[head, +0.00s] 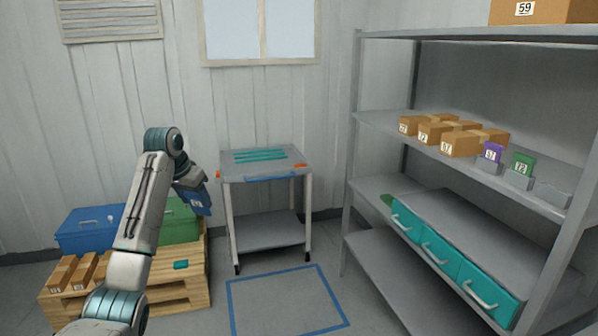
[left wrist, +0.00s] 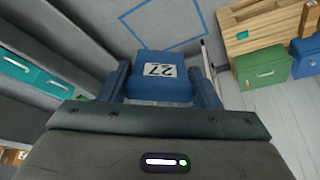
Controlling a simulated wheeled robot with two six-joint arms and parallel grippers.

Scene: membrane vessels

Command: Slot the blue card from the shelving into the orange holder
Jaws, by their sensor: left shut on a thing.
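The blue card (left wrist: 142,90), with a white label reading 27, is clamped between the two blue-grey fingers of my left gripper (left wrist: 163,86) in the left wrist view. In the head view, my left gripper (head: 190,187) is in the air left of the small grey cart, with the blue card (head: 203,205) hanging tilted below it. Small orange pieces show on the cart top, one at the right edge (head: 300,165) and one at the left corner (head: 218,174). I cannot tell which, if any, is the orange holder. My right gripper is out of view.
The grey cart (head: 240,174) has teal strips on top. Shelving (head: 375,119) at right carries cartons, a purple card (head: 492,152), a green card (head: 523,162), an empty-looking grey holder (head: 553,194) and teal drawers (head: 438,246). Bins and a pallet (head: 182,293) stand at left.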

